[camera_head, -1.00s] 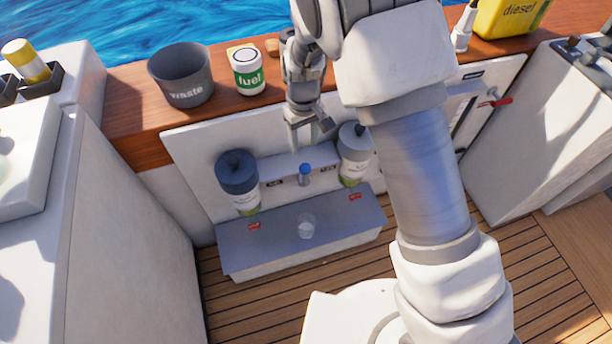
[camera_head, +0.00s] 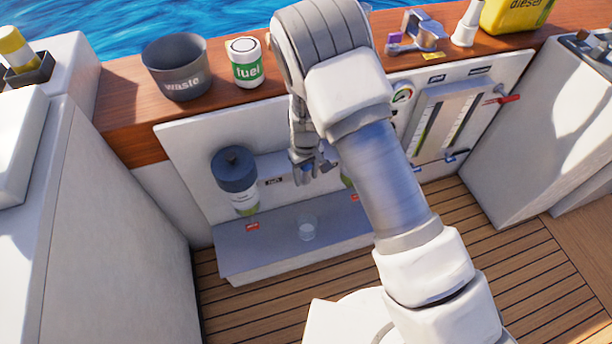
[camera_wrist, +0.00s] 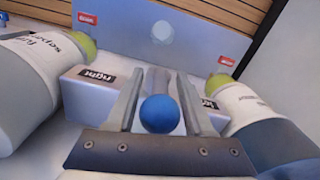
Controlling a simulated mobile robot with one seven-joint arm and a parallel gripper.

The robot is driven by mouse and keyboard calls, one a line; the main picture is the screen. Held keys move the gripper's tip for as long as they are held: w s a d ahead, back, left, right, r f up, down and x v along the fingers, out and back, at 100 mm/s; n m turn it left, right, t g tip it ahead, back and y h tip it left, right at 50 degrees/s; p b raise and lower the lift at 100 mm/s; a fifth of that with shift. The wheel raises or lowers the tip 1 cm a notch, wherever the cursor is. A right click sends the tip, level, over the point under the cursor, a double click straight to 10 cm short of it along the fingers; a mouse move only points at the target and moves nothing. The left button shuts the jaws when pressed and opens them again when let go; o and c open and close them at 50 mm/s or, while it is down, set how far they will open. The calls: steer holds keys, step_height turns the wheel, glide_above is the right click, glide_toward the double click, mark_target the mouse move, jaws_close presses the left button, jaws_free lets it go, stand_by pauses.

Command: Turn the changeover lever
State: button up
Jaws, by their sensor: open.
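The changeover lever (camera_wrist: 160,113) shows in the wrist view as a blue ball knob with a grey shaft behind it. It lies between the two fingers of my gripper (camera_wrist: 163,85), with a visible gap on each side. My gripper (camera_head: 314,172) is open and empty, and in the head view it covers the lever. A white block behind the lever carries a "right" label (camera_wrist: 97,76) and a partly hidden "left" label (camera_wrist: 209,103). A dark-capped filter bowl (camera_head: 236,178) stands left of the gripper; the other bowl is mostly hidden by my arm in the head view.
A grey shelf (camera_head: 265,255) below holds a clear cup (camera_head: 308,228) and red tags. The waste bin (camera_head: 178,68) and fuel can (camera_head: 246,62) stand on the wooden ledge. A gauge panel with a red-handled valve (camera_head: 508,98) is at right. Both filter bowls flank the gripper closely.

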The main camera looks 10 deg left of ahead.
steer(key=shift+c, duration=0.2)
jaws_close()
stand_by(1.3)
